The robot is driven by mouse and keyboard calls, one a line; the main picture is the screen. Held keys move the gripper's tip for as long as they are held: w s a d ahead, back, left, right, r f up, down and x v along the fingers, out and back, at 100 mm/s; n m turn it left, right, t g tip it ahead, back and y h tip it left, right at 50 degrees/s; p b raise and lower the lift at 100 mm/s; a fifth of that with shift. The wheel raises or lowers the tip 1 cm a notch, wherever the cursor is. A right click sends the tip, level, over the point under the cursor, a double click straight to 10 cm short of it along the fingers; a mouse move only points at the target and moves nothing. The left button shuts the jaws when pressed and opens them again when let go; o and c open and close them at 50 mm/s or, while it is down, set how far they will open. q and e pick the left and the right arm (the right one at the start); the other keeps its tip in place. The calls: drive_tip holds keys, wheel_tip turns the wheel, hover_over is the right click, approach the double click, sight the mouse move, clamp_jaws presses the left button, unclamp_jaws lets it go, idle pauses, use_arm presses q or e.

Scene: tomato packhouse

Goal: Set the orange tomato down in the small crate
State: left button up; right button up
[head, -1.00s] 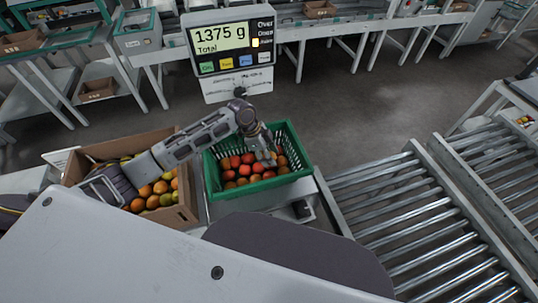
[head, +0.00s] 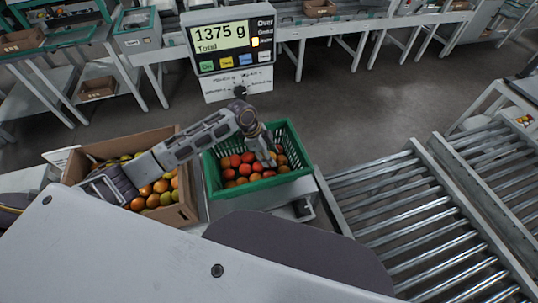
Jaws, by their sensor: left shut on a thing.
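The small crate (head: 240,187) is green, slatted, and holds several red and orange tomatoes. It stands on the scale in the middle of the head view. My left arm reaches in from the left, and my left gripper (head: 266,160) points down inside the crate, over the tomatoes at its right half. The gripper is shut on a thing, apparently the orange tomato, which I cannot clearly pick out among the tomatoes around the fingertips. My right gripper is not in view.
A cardboard box (head: 186,214) of mixed orange, yellow and green tomatoes stands left of the crate. Behind the crate, the scale display (head: 231,42) reads 1375 g. A roller conveyor (head: 400,205) lies to the right. Grey floor (head: 340,120) is clear beyond.

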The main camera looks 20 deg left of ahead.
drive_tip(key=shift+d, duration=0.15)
use_arm(q)
drive_tip(key=shift+f, duration=0.15)
drive_tip(key=o, duration=0.8)
drive_tip(key=c, duration=0.3)
